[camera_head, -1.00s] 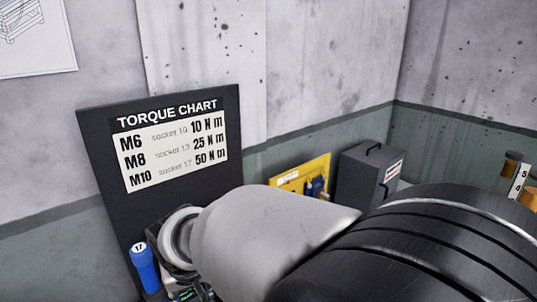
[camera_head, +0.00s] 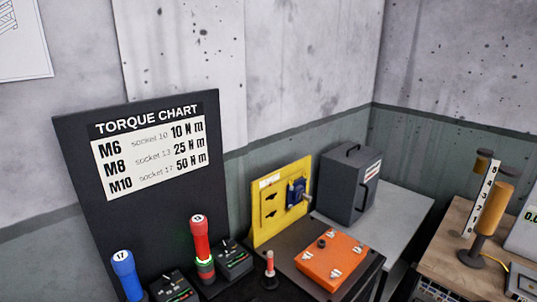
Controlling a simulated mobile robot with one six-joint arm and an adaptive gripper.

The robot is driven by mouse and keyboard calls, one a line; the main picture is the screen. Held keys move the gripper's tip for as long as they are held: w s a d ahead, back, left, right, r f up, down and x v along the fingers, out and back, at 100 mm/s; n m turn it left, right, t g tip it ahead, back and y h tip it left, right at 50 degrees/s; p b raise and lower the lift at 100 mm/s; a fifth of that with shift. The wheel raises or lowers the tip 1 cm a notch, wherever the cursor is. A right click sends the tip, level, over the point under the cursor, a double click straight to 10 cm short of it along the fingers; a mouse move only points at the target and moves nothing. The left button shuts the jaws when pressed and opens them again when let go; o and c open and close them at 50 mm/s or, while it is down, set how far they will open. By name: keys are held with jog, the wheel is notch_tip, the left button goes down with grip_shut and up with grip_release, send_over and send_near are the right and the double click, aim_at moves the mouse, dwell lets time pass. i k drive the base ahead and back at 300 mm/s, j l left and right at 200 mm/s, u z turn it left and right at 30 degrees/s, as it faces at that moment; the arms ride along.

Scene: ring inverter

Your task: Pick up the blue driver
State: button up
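The blue driver (camera_head: 127,275) stands upright at the lower left of the head view, in front of the torque chart board. Its top cap is marked 17. Its lower end is cut off by the bottom edge of the picture. My gripper is not in view.
A red driver (camera_head: 201,248) stands right of the blue one, with dark boxes (camera_head: 234,259) beside it. The torque chart board (camera_head: 75,165) rises behind. An orange block (camera_head: 332,262), a yellow panel (camera_head: 266,204) and a grey case (camera_head: 348,183) are further right.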

aim_at(123, 262)
jog(key=l+z, duration=0.1)
jog(key=l, duration=0.2)
jog(key=i+l, duration=0.15)
jog(key=l+u, duration=0.1)
jog(key=u, duration=1.65)
jog(key=i+j+z, duration=0.25)
jog(key=j+z, duration=0.3)
jog(key=i+j+z, duration=0.25)
jog(key=j+z, duration=0.25)
jog(key=j, duration=0.2)
